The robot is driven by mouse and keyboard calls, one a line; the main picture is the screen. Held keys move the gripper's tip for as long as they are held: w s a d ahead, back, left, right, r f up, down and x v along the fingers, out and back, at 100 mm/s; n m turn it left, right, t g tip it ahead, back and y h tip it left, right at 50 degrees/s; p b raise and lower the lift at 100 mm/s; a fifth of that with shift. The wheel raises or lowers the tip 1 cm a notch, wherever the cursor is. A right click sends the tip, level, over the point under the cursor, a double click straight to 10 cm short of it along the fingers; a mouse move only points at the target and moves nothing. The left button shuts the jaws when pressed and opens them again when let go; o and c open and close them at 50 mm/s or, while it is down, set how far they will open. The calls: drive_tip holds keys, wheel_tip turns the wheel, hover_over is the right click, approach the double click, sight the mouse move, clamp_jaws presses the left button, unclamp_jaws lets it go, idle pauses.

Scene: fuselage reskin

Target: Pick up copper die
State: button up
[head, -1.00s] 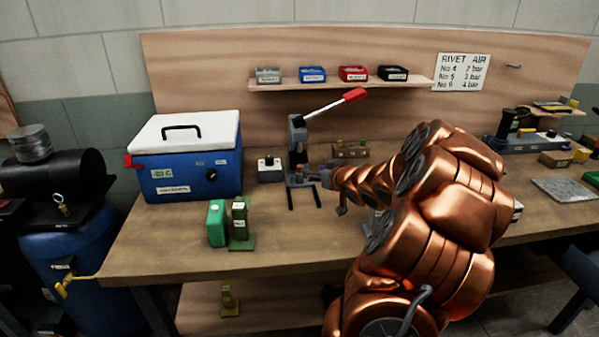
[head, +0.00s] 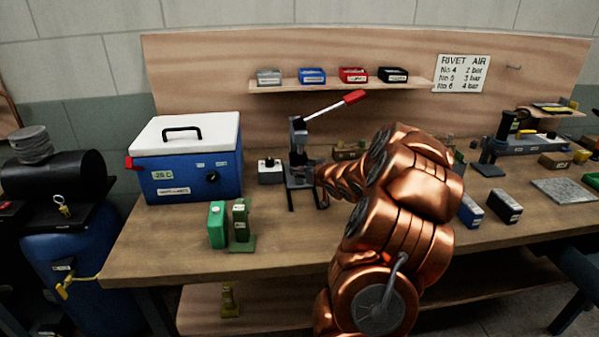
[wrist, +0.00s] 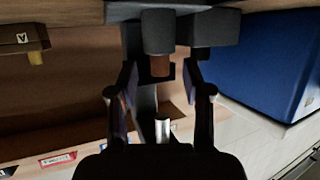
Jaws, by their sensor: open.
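The copper die (wrist: 160,66) is a small brown cylinder on the dark round post of the lever press (wrist: 158,32); the wrist view is upside down. A bright metal cylinder of the press (wrist: 162,130) faces the die across a gap. My gripper (wrist: 161,78) is open, with one finger to each side of the die in the picture; I cannot tell whether they touch it. In the head view the press (head: 298,140) has a raised red-handled lever. My copper-coloured arm reaches it from the right, and the die cannot be made out there.
A blue cool box (head: 190,170) with a white lid stands left of the press, with a small white switch box (head: 270,171) between. Green items (head: 217,225) stand at the front left. A shelf (head: 340,84) with several bins hangs behind. Two small bins (head: 505,206) sit right of my arm.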

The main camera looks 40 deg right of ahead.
clamp_jaws()
idle(0.3)
idle(0.3)
